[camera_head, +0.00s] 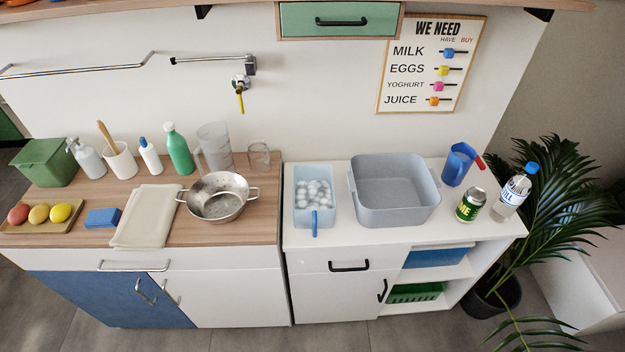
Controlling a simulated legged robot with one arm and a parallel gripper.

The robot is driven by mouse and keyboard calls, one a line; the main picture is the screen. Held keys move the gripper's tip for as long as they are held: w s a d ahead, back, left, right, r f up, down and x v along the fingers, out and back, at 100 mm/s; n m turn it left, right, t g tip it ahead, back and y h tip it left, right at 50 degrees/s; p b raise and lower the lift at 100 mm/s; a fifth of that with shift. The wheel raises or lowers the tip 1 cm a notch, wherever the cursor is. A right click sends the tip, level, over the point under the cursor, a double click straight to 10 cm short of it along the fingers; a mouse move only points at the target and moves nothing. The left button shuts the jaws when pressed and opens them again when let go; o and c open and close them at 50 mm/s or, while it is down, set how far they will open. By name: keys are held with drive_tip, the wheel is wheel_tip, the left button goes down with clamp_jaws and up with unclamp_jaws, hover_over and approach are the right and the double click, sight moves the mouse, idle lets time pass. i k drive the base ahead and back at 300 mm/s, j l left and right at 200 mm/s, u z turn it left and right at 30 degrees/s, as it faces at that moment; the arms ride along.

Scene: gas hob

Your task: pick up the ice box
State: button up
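The ice box (301,217) is a pale blue, open-topped rectangular box on the white counter, just right of the wooden worktop. It holds several white round pieces that look like ice. A blue handle (314,224), perhaps of a scoop, stands at its front edge. A larger grey basin (393,216) stands close to its right. My gripper does not show in the head view.
A metal colander (218,207) with side handles sits left of the ice box on the wooden worktop (262,232). A blue jug (457,164), a green can (470,205) and a water bottle (513,192) stand at the right. The white counter (345,240) is clear in front.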

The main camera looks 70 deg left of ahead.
sight(314, 201)
drive_tip(key=j+u, duration=0.15)
drive_tip(key=u, duration=2.4)
drive_tip(key=k+j, duration=0.05)
drive_tip(key=j, duration=0.05)
